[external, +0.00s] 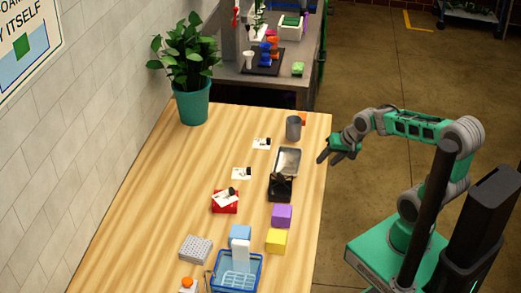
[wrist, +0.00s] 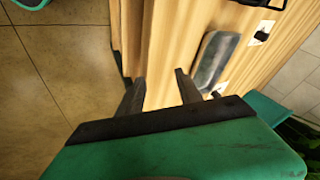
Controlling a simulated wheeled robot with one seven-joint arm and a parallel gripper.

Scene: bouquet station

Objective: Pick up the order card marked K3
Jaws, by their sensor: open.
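Several small white cards with dark marks lie on the wooden table: a far card (external: 262,143), a middle card (external: 241,173) and a near card (external: 225,195) on a red block. The print is too small to tell which is K3. Two white cards show in the wrist view, an upper card (wrist: 263,31) and a partly hidden lower card (wrist: 220,88). My gripper (external: 324,157) is open and empty, beside the table's right edge, apart from every card. Its two fingers (wrist: 160,88) show in the wrist view, with nothing between them but the table edge behind.
A grey metal cup (external: 293,128) and a scale with a steel tray (external: 288,160) stand between my gripper and the cards. Purple (external: 282,215) and yellow (external: 276,240) blocks and a blue basket (external: 236,272) are nearer. A potted plant (external: 194,103) stands far left. The table's left side is mostly clear.

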